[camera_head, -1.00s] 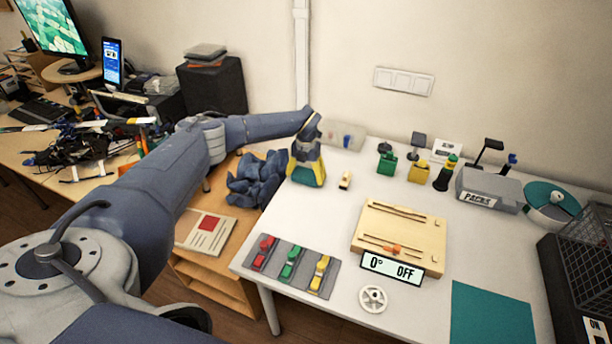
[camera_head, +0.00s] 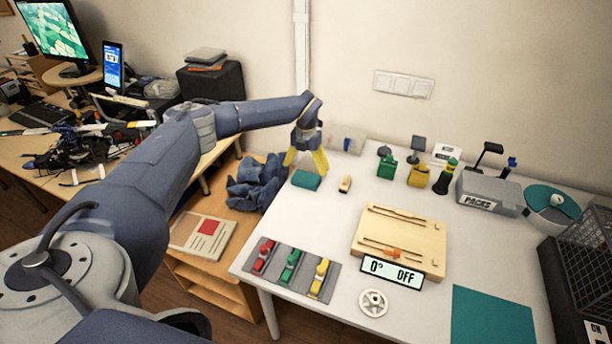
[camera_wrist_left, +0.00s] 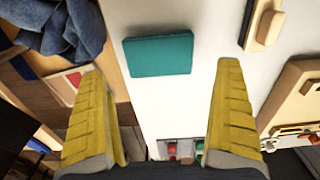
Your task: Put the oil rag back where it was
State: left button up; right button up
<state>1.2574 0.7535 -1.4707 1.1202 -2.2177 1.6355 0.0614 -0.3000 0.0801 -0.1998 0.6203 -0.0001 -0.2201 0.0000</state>
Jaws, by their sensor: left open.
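A flat teal folded piece (camera_head: 306,180), possibly the oil rag, lies on the white table near its left edge. In the left wrist view the teal piece (camera_wrist_left: 160,55) lies flat beyond my fingertips. My left gripper (camera_head: 305,167) has yellow fingers spread wide above and just behind it. In the left wrist view the left gripper (camera_wrist_left: 161,70) is empty. A crumpled dark blue cloth (camera_head: 257,183) sits on the wooden unit left of the table; it also shows in the left wrist view (camera_wrist_left: 58,28). I cannot tell for sure which is the rag. My right gripper is out of view.
A small tan block (camera_head: 345,184) lies right of the teal piece. A wooden tray (camera_head: 400,238) and a grey strip with coloured clips (camera_head: 290,268) are nearer the front. A teal mat (camera_head: 492,315) lies front right. The table between the teal piece and the strip is clear.

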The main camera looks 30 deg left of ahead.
aim_at(306, 178)
pick_arm(q)
jog(key=shift+r, duration=2.95)
